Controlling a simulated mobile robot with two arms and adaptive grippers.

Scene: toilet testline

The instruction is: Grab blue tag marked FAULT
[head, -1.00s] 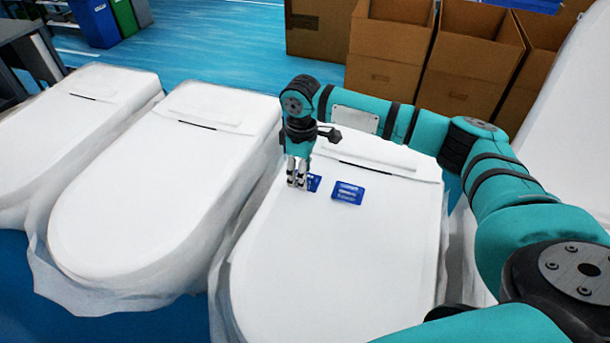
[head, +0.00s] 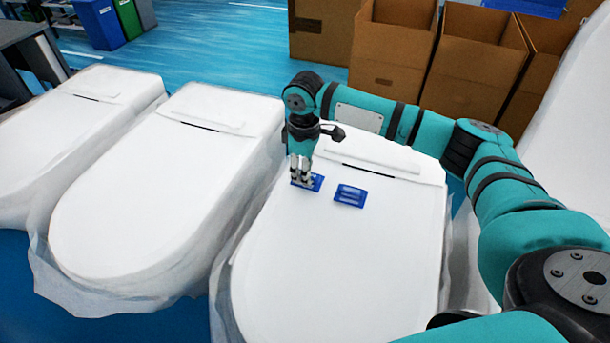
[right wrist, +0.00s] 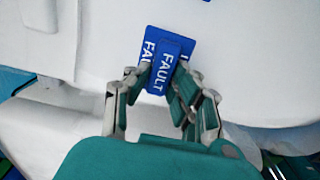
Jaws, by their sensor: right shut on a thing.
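Two blue tags lie on the white wrapped lid of the nearest toilet (head: 330,270). My right gripper (head: 302,178) points down at the left tag (head: 316,184). In the right wrist view its fingers (right wrist: 160,85) are shut on a blue tag marked FAULT (right wrist: 164,68). Another blue piece with the same lettering (right wrist: 155,38) lies beneath it, partly hidden. The right tag (head: 350,195) lies apart from the gripper; its print is too small to read. My left gripper is not in view.
Two more wrapped toilets (head: 150,190) stand to the left. Open cardboard boxes (head: 470,60) stand behind, with blue and green bins (head: 100,20) at the far left. Clear blue floor (head: 220,40) lies between them.

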